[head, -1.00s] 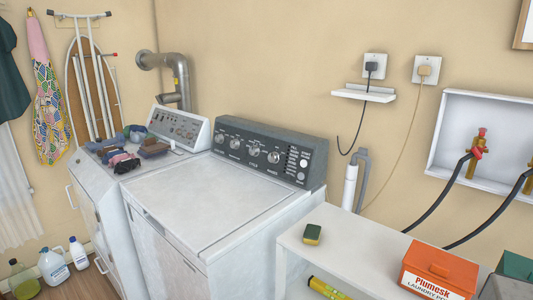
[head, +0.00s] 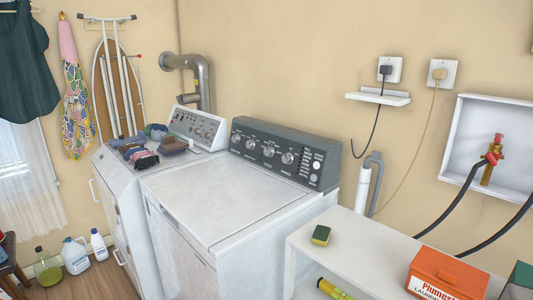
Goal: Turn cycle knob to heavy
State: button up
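A white top-loading washer (head: 221,199) stands in the middle of the head view with its lid shut. Its dark grey control panel (head: 277,152) at the back carries several silver knobs. The larger cycle knob (head: 268,150) seems to be near the panel's middle, but the labels are too small to read, so I cannot tell its setting. A column of small indicators and two round buttons sit at the panel's right end. My gripper is not in view.
A second white machine (head: 117,190) with items on top stands left of the washer. A white bench (head: 350,244) at the right holds a sponge (head: 321,235) and an orange laundry box (head: 447,275). Bottles (head: 75,255) stand on the floor at left.

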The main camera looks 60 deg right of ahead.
aim_at(269, 152)
jog(key=u, duration=0.05)
jog(key=i, duration=0.95)
jog(key=z, duration=0.1)
